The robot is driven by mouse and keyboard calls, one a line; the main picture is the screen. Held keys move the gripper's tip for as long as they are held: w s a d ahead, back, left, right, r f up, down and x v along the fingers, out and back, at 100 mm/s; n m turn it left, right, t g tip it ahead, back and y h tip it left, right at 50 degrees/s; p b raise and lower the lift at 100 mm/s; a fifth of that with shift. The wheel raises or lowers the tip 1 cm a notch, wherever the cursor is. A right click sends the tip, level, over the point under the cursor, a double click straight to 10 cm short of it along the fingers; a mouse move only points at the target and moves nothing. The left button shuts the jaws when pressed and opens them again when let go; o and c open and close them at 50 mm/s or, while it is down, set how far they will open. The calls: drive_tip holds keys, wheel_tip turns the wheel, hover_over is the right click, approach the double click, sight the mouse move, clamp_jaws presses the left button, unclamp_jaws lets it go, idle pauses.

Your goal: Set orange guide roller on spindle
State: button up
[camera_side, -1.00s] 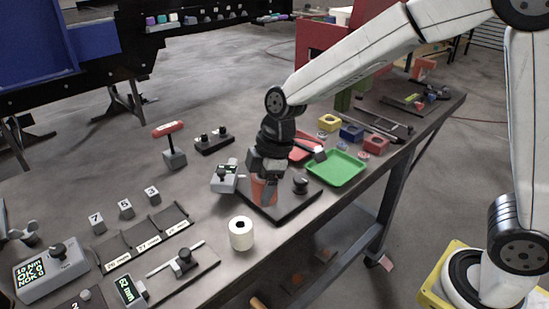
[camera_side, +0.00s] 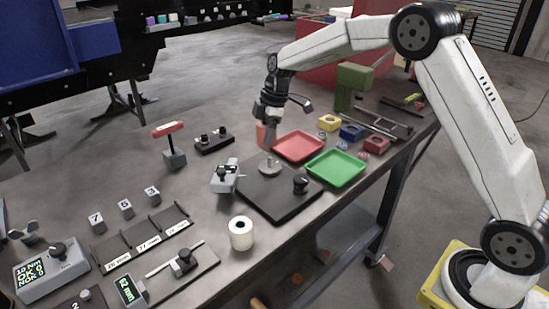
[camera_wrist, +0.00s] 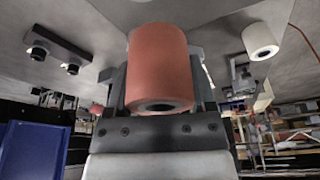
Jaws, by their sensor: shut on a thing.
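My gripper (camera_side: 269,134) is shut on the orange guide roller (camera_side: 262,133). In the wrist view the roller (camera_wrist: 158,65) fills the middle between the two jaws, with the dark hole in its end showing. In the side view the roller hangs roughly upright, above and a little behind the dark base plate (camera_side: 264,197). A pale grey round spindle seat (camera_side: 269,167) stands bare on this plate, apart from the roller. A black knob (camera_side: 300,184) is at the plate's right. The jaws partly cover the roller in the side view.
A white roller (camera_side: 241,233) stands in front of the plate. A small grey device (camera_side: 225,177) is close at its left. A red tray (camera_side: 299,146) and a green tray (camera_side: 336,168) lie to the right. A red-handled tool (camera_side: 169,130) stands at the left.

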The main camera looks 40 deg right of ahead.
sight(265, 167)
drive_tip(key=shift+w+d+f, duration=0.1)
drive_tip(key=shift+w+d, duration=0.15)
drive_tip(key=shift+d, duration=0.3)
drive_tip(key=shift+w+d, duration=0.25)
drive_tip(key=shift+d, duration=0.25)
drive_tip(key=shift+f, duration=0.25)
drive_tip(key=shift+f, duration=2)
drive_tip(key=shift+f, duration=2.1)
idle(1.3)
drive_tip(key=o, duration=1.3)
drive_tip(key=shift+o, duration=0.2)
drive_tip(key=shift+r, duration=0.1)
